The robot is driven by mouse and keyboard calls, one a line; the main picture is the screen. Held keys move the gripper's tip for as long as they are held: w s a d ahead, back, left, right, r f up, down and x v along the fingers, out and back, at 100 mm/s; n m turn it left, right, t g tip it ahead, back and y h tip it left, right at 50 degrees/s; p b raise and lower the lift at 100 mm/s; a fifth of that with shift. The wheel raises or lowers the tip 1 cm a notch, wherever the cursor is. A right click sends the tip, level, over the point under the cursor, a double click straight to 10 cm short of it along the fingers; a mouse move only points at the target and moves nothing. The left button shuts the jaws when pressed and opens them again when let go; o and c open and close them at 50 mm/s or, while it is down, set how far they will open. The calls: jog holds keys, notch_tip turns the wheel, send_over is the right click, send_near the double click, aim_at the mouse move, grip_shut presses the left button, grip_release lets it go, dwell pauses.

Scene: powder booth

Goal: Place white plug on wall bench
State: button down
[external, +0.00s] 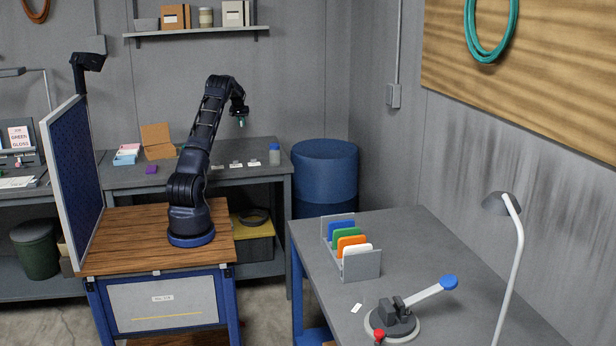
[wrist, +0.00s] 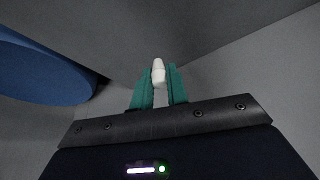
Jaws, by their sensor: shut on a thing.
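My gripper (external: 241,121) hangs in the air above the grey bench along the back wall (external: 250,176), toward its right end. In the wrist view, the teal fingers of my gripper (wrist: 159,82) are shut on a small white plug (wrist: 158,70), whose rounded end sticks out past the fingertips. The plug is too small to make out clearly in the external view. The bench top lies below my gripper, and the plug is apart from it.
Colored boxes (external: 126,153) and an open cardboard box (external: 157,140) stand further left. A blue drum (external: 324,178) stands right of the bench. A shelf (external: 197,33) hangs above.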

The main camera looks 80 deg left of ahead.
aim_at(243, 146)
notch_tip(243, 146, down, 12)
jog(key=shift+f, duration=0.15)
dwell(0.4)
jog(key=c, duration=1.4)
grip_release()
jog(key=shift+f, duration=0.1)
jog(key=v, duration=1.2)
jog(key=shift+d, duration=0.1)
